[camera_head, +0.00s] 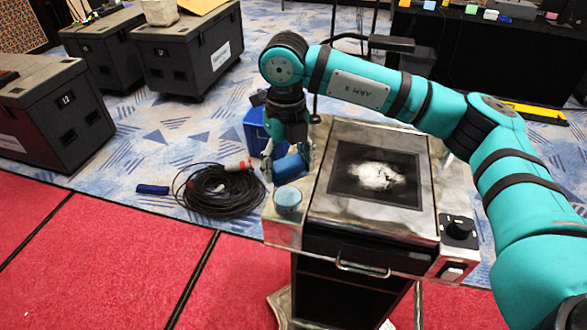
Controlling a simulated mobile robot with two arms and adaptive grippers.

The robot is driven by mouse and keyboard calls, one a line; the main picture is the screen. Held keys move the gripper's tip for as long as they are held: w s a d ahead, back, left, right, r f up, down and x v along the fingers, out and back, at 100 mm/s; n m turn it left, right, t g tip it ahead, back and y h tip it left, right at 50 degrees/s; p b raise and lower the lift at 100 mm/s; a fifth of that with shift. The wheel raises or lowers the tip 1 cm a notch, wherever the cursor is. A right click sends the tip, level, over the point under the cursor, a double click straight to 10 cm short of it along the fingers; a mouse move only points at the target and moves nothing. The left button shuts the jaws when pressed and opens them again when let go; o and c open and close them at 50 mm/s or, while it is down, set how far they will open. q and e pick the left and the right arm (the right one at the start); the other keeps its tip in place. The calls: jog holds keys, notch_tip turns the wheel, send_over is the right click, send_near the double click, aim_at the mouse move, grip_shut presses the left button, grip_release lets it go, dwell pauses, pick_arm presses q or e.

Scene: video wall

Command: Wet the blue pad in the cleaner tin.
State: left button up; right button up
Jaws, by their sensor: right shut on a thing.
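My right gripper (280,160) points down at the left edge of a metal-topped cart (320,215). It is shut on a blue rounded thing, which looks like the blue pad (291,168). A small round tin with a light blue top (288,200), likely the cleaner tin, stands on the cart's front left corner. The blue pad is just behind and above the tin in the picture; I cannot tell whether they touch. The fingers partly hide the pad. My left gripper is not in view.
The cart top holds a dark panel with a white smear (378,176) and a black knob (459,228) at right. A blue bin (255,130) stands behind the gripper. A coiled black cable (222,190) lies on the floor. Black cases (190,55) stand at upper left.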

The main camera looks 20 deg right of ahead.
aim_at(288, 196)
jog(key=shift+d+f+b, duration=0.1)
jog(key=shift+f+b, duration=0.2)
jog(key=shift+f, duration=0.6)
notch_tip(288, 196, down, 2)
jog(key=shift+s+f+b, duration=0.1)
jog(key=shift+f+b, duration=0.15)
jog(key=shift+b, duration=0.3)
jog(key=shift+f, duration=0.65)
pick_arm(q)
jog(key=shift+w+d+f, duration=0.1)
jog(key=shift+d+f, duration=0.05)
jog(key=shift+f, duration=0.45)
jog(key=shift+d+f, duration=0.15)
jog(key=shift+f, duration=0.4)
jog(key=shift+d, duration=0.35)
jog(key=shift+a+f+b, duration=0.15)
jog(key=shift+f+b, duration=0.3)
jog(key=shift+b, duration=0.2)
pick_arm(e)
jog(key=shift+f, duration=0.45)
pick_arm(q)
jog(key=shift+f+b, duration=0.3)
pick_arm(e)
jog(key=shift+f, duration=0.15)
